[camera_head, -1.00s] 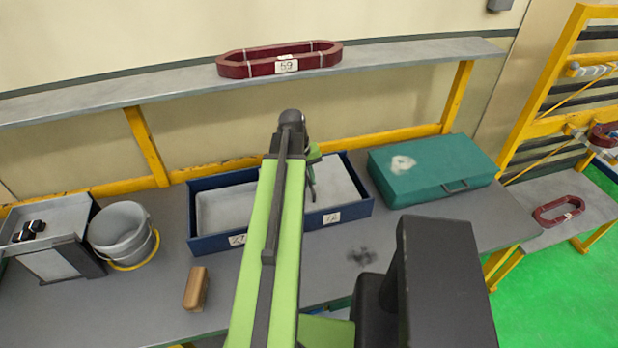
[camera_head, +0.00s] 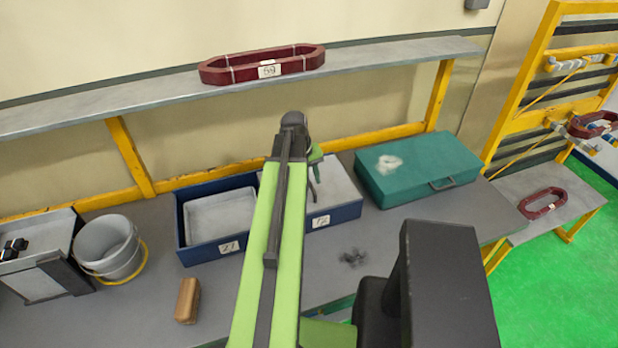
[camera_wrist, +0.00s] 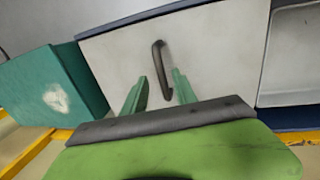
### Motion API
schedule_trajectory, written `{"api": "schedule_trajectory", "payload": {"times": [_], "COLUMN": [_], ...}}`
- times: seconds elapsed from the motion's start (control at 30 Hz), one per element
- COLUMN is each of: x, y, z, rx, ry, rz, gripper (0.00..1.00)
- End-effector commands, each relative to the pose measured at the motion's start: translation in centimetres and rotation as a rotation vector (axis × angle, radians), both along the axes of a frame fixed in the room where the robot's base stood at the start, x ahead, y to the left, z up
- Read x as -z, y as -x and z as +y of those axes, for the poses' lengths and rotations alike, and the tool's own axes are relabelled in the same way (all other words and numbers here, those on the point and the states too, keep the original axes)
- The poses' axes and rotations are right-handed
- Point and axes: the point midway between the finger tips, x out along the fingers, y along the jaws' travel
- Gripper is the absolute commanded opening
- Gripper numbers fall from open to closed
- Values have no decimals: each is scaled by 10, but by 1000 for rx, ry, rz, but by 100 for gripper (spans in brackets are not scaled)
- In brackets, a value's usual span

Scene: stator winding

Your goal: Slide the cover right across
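The pale grey cover (camera_head: 335,188) lies over the right-hand part of a long blue box (camera_head: 212,252). The left part of the box is uncovered and shows a pale inside. In the wrist view the cover (camera_wrist: 220,50) fills the middle and carries a dark bar handle (camera_wrist: 160,72). My gripper (camera_wrist: 160,84) is open, with a green finger on each side of the handle and gaps between. In the head view my gripper (camera_head: 314,178) is over the cover, and my arm hides part of the box's middle.
A teal case (camera_head: 415,168) stands close to the box's right end. A grey bucket (camera_head: 108,248) and a brown block (camera_head: 188,300) are to the left. A shelf (camera_head: 390,61) with a dark red coil (camera_head: 262,66) runs above. The bench front has a dark smudge (camera_head: 353,257).

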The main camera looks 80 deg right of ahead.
Motion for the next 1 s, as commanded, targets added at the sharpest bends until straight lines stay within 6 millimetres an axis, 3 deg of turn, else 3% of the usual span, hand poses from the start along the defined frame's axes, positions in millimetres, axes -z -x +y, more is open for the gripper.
{"api": "schedule_trajectory", "payload": {"times": [0.27, 0.47, 1.0], "x": [-1, -20, -139], "y": [-2, -5, -27], "z": [1, 3, 14], "rx": [-3, -3, -5], "ry": [-2, -2, -2], "rz": [-1, -1, 0], "gripper": [33, 33, 33]}}
